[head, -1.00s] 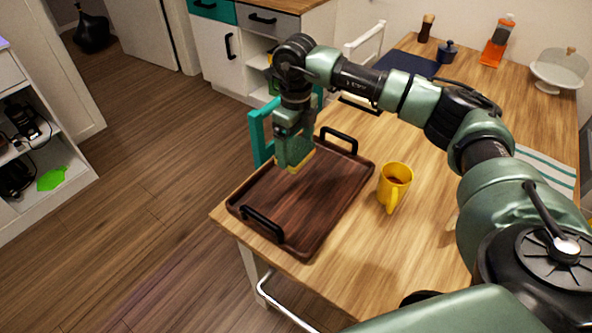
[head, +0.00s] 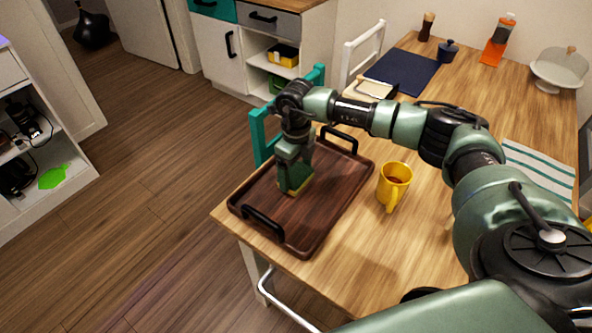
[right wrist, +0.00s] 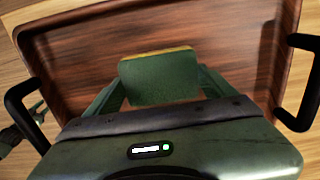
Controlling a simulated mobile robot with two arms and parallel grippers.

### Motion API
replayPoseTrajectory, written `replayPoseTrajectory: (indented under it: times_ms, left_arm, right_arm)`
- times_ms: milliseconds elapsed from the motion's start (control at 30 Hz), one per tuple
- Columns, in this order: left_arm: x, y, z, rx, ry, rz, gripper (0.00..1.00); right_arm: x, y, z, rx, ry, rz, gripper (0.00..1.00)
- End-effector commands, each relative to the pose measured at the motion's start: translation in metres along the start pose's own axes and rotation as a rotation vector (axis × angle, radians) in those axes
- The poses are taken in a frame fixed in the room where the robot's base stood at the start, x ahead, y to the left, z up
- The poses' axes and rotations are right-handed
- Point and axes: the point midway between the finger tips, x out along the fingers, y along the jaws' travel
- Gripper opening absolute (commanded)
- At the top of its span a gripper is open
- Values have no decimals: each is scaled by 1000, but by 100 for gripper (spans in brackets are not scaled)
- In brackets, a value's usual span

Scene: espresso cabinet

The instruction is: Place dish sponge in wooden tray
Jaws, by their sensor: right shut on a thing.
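The wooden tray (head: 318,213) is dark brown with two black handles and lies at the near left corner of the table. My right gripper (head: 294,188) points down over the middle of the tray. It is shut on the dish sponge (head: 300,187), which is green with a yellow layer. In the right wrist view the sponge (right wrist: 160,78) sits between the two fingers, with the tray floor (right wrist: 80,60) behind it. The sponge is at or just above the tray floor; I cannot tell if it touches. My left gripper is not in view.
A yellow mug (head: 394,184) stands right of the tray. A teal chair (head: 259,135) is behind the tray at the table edge. A dark blue mat (head: 403,71), a striped cloth (head: 540,168) and a cake stand (head: 558,70) lie farther off. The table's middle is clear.

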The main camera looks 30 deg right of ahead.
Motion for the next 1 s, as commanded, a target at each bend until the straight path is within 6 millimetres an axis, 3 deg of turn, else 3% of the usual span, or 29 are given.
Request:
replayPoseTrajectory:
  times_ms: [67,100,133,367,533,1000]
  left_arm:
    - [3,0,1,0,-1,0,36]
    - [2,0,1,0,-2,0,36]
    - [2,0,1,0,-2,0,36]
    - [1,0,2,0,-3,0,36]
    - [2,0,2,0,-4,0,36]
    - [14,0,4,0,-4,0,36]
  right_arm:
    - [4,0,0,0,0,0,48]
    - [2,0,0,0,0,0,96]
    - [2,0,0,0,0,0,100]
    - [1,0,0,0,0,0,100]
    - [-12,0,1,-1,-2,-1,100]
    - [-104,0,1,-1,-2,-1,100]
